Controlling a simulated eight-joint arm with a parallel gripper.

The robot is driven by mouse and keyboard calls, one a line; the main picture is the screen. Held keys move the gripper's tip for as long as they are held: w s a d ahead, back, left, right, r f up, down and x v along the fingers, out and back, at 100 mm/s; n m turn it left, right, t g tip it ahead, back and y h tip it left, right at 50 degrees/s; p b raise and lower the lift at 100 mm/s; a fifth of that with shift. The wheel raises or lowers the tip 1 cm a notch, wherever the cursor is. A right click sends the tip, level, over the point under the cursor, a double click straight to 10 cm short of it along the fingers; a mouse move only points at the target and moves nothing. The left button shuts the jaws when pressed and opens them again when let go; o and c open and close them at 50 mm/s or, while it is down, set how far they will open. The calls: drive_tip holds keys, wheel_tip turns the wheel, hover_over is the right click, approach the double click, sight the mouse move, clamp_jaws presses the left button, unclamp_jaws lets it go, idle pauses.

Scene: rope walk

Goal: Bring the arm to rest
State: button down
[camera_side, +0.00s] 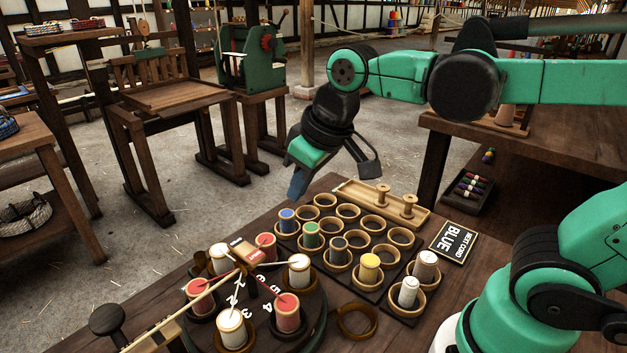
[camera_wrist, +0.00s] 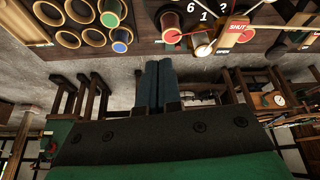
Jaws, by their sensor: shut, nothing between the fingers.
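My gripper (camera_side: 297,184) hangs in the air at the end of my green and black arm, above and behind the bobbin rack. Its blue fingers are shut together with nothing between them. In the wrist view the two closed fingers (camera_wrist: 164,82) stand side by side and point toward the bench edge. My gripper touches nothing that I can see.
The rack (camera_side: 388,297) has several ring cups, some holding bobbins. A blue bobbin (camera_side: 287,221) stands nearest below my gripper. Left of the rack is a numbered wheel with corded bobbins. A sign (camera_side: 454,242) reads "NEXT CORD BLUE". Open floor (camera_side: 240,215) lies beyond the bench.

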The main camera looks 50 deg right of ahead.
drive_tip(key=d+f+t, duration=0.1)
drive_tip(key=s+d+f+m, duration=0.1)
drive_tip(key=s+d+f+m+t, duration=0.1)
drive_tip(key=shift+s+d+f+t+h, duration=0.25)
drive_tip(key=shift+f+t+h, duration=0.05)
drive_tip(key=shift+f, duration=0.1)
drive_tip(key=w+a+r+n+g, duration=0.65)
drive_tip(key=a+r, duration=0.25)
drive_tip(key=a, duration=0.3)
drive_tip(key=shift+m+g, duration=0.25)
drive_tip(key=shift+g, duration=0.1)
drive_tip(key=shift+w+f, duration=0.15)
drive_tip(key=shift+f, duration=1.4)
drive_tip(key=shift+w+f, duration=0.15)
drive_tip(key=shift+f, duration=1.4)
